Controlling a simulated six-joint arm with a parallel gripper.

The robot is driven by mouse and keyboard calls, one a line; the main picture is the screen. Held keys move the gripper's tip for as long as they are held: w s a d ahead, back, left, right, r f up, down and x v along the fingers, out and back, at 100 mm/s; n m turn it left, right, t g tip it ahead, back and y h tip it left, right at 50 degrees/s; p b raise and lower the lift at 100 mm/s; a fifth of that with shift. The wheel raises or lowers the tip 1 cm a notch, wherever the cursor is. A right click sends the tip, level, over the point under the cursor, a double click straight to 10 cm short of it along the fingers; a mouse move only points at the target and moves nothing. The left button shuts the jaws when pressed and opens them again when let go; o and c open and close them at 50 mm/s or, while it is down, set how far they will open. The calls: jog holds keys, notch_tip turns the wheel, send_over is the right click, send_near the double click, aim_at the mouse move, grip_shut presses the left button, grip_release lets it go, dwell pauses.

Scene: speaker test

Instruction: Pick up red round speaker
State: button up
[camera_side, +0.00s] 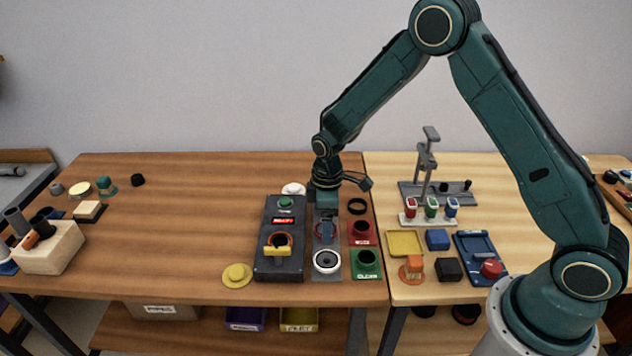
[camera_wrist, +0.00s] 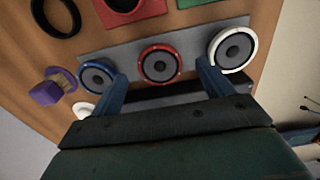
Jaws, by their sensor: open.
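The red round speaker (camera_wrist: 160,64) has a red rim and a dark grey cone. It sits in the middle of a grey plate (camera_wrist: 128,48), between a blue speaker (camera_wrist: 97,74) on the left and a white speaker (camera_wrist: 233,48) on the right in the wrist view. My gripper (camera_wrist: 162,72) is open, with its two blue fingers on either side of the red speaker. I cannot tell if they touch it. In the side view my gripper (camera_side: 326,228) points down over the plate and mostly hides the red speaker. The white speaker (camera_side: 326,261) shows in front of it.
A black test station (camera_side: 280,240) stands close on the left. A red bin (camera_side: 362,241) and a green bin (camera_side: 367,274) stand close on the right, with a black ring (camera_side: 357,206) behind. A yellow disc (camera_side: 237,275) lies front left. The table's middle left is clear.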

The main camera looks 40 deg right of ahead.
jog(key=shift+f, duration=1.1)
jog(key=c, duration=1)
